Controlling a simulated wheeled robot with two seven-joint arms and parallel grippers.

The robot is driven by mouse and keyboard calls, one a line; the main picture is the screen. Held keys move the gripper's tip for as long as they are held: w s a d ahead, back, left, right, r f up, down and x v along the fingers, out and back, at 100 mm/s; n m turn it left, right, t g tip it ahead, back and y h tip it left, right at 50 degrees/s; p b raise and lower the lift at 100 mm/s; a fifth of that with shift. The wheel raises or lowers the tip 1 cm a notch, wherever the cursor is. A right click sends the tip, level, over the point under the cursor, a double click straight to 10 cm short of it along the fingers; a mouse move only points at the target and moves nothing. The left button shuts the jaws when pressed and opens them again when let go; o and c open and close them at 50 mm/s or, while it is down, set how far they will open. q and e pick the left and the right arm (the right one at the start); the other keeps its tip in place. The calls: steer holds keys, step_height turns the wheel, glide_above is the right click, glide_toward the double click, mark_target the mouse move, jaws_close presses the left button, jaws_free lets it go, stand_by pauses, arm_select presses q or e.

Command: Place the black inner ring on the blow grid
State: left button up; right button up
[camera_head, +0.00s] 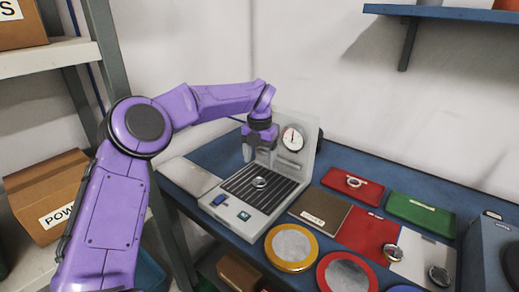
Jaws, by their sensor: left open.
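The blow grid (240,190) is a dark slatted panel on a light grey machine with a round gauge on its upright back plate. A small ring (260,182), dark with a shiny rim, lies flat on the slats near the grid's middle right; its exact colour is hard to tell. My left gripper (258,154) is open and points down above the rear part of the grid, apart from the ring and with nothing seen between its fingers. My right gripper is not in view.
The blue bench (341,158) also holds a red tray (353,184) with a ring, a green tray (420,208), a brown mat (321,211), a red mat (366,231), and yellow-rimmed (291,248) and red-rimmed (347,273) discs. Two small rings (392,253) (438,275) lie at the right.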

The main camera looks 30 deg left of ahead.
arm_select(q)
step_height(320, 180, up, 4)
steer(key=shift+r, duration=0.2)
stand_by(0.3)
